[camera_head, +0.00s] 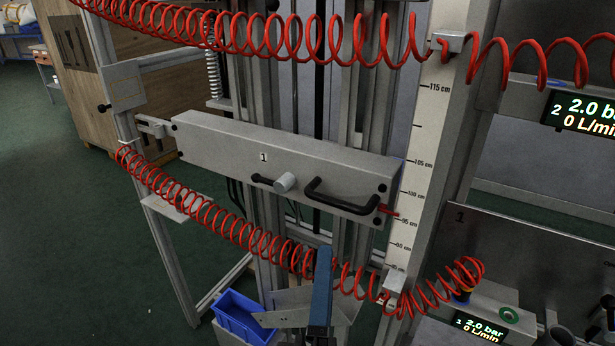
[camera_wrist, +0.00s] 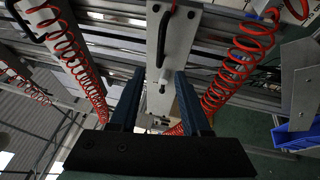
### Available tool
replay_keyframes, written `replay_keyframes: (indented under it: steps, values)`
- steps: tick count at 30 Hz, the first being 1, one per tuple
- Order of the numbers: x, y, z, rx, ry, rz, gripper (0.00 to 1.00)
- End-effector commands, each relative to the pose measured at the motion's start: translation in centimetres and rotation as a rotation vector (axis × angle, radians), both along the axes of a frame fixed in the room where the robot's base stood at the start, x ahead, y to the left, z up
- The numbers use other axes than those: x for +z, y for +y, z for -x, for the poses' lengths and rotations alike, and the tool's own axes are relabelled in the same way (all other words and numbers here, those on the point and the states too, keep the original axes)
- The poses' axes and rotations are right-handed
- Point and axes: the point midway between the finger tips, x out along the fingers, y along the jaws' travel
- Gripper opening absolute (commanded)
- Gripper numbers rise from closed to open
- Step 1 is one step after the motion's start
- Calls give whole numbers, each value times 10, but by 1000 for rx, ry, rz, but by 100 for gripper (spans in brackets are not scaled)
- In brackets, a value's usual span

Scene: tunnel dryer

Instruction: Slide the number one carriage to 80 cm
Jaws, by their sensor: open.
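The number one carriage (camera_head: 225,140) is a long grey block marked "1". It carries a black bar handle (camera_head: 340,200) and a light round knob (camera_head: 285,182). Its red pointer (camera_head: 388,210) stands between 95 and 100 cm on the white scale (camera_head: 428,130). My gripper (camera_head: 323,262) is below the carriage and shows as one blue finger. In the wrist view, my gripper (camera_wrist: 160,74) is open and empty, with two dark blue fingers apart. The carriage (camera_wrist: 180,40) and its handle (camera_wrist: 163,38) lie beyond the fingertips.
A coiled red hose (camera_head: 215,215) hangs below the carriage, close to my gripper. Another red coil (camera_head: 270,35) crosses above. A blue bin (camera_head: 238,318) sits low at left. Displays (camera_head: 585,113) and grey panels stand at right. A wooden cabinet (camera_head: 75,75) is at left.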

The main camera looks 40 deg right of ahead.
Motion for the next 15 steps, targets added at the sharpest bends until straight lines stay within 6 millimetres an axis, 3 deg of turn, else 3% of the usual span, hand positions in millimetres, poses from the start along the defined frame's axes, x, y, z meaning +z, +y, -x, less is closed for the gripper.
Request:
replay_keyframes:
  steps: [5, 15]
  values:
    - [3, -10, -8, -5, 5, 7, 47]
    - [15, -53, -52, -4, 1, 4, 47]
